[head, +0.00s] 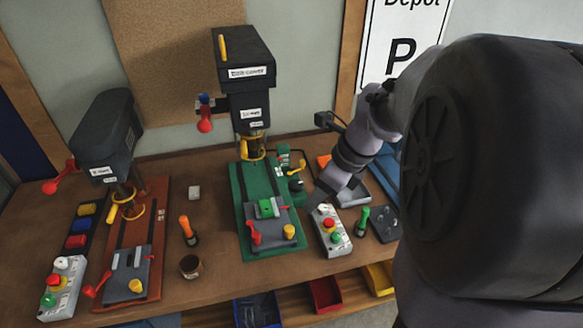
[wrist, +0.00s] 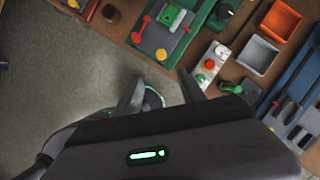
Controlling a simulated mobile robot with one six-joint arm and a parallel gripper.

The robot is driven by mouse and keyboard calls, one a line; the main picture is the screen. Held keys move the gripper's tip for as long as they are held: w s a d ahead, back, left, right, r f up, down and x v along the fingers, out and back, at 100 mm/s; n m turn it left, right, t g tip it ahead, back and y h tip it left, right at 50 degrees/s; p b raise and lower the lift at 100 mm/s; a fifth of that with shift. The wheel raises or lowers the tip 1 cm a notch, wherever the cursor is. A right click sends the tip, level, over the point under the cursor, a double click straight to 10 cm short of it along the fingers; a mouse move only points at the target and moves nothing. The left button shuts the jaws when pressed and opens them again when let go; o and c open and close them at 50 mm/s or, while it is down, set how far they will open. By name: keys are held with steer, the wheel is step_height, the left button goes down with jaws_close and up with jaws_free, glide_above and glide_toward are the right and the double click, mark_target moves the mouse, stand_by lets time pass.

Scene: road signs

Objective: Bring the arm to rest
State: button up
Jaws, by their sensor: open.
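In the wrist view my gripper (wrist: 160,88) is open, with its two dark fingers spread apart. Nothing shows held between them. The fingers lie in the picture over the grey floor and the front edge of the workbench. In the head view my arm (head: 357,147) reaches in from the right, bent, with its far end above the right part of the bench. A large dark joint of mine fills the right side of that view and hides the bench's right end. I cannot tell the gap between the fingers in the head view.
The workbench (head: 215,227) carries a green-based drill press (head: 245,75), a red-based one (head: 105,140), a button box (head: 331,231), a green-handled tool (head: 362,220) and an orange-handled tool (head: 187,229). An orange tray (wrist: 278,22) shows in the wrist view. Bins (head: 325,293) sit below. Bare floor (wrist: 60,90) lies in front.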

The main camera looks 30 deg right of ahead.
steer(key=s+a+f+n+t+b, duration=0.1)
steer(key=s+a+f+n+b, duration=0.4)
steer(key=n, duration=0.8)
steer(key=s+a+f+n+b, duration=0.6)
steer(key=a+n+b, duration=0.4)
steer(key=a, duration=0.5)
steer(key=n, duration=0.2)
steer(key=shift+s+n+t+b, duration=0.25)
steer(key=shift+n+t+b, duration=0.1)
steer(key=shift+n+t, duration=0.05)
steer(key=shift+a, duration=0.1)
